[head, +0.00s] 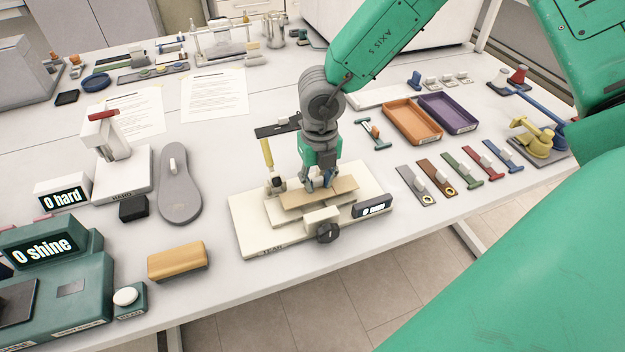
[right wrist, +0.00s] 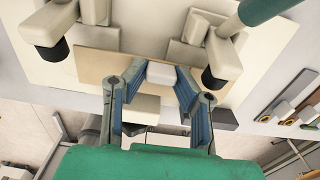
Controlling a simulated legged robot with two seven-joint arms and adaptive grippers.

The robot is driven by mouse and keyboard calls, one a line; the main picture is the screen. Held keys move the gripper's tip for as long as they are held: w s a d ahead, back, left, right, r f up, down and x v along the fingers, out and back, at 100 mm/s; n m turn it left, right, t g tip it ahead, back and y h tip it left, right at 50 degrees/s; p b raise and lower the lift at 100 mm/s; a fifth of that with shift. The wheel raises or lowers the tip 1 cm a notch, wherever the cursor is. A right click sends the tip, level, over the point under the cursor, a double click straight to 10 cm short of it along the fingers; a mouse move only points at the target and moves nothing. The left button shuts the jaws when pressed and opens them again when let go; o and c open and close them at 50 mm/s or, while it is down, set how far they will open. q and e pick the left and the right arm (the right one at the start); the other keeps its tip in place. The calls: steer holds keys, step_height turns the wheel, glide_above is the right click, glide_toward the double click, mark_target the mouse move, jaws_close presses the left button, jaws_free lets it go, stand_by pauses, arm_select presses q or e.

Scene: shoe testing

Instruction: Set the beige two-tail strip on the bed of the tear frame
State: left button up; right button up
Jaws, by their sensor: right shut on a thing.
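The cream tear frame (head: 250,231) stands near the table's front edge, with a black knob and a small display at its front. The beige strip (head: 345,188) lies over the middle of its bed; whether it touches the bed I cannot tell. My right gripper (head: 328,183) points down there, shut on the strip's pale block grip. In the right wrist view the fingers (right wrist: 160,84) close on both sides of this grip (right wrist: 161,72), and the strip (right wrist: 92,66) runs crosswise between two black-tipped clamps (right wrist: 53,48) of the frame. The strip's tails cannot be told apart. My left gripper is not in view.
Right of the frame lie several strips with grips, such as a brown one (head: 434,174), and orange (head: 412,135) and purple (head: 462,112) trays. Left are a grey sole (head: 180,202), a tan block (head: 177,262) and the hardness tester (head: 125,177). A yellow-handled tool (head: 267,153) stands behind.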

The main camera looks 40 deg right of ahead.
mark_target(306, 193)
steer(key=shift+d+f, duration=0.1)
steer(key=shift+d, duration=0.1)
steer(key=shift+a+r, duration=0.2)
steer(key=shift+a, duration=1.7)
steer(key=shift+d+f, duration=0.3)
steer(key=shift+d, duration=0.3)
steer(key=shift+a+f, duration=0.35)
steer(key=shift+a, duration=0.05)
steer(key=shift+f+b, duration=0.2)
steer(key=shift+b, duration=0.1)
steer(key=shift+f, duration=0.1)
steer(key=shift+d+f, duration=0.1)
steer(key=shift+f, duration=0.05)
steer(key=o, duration=1.1)
steer(key=shift+d, duration=0.2)
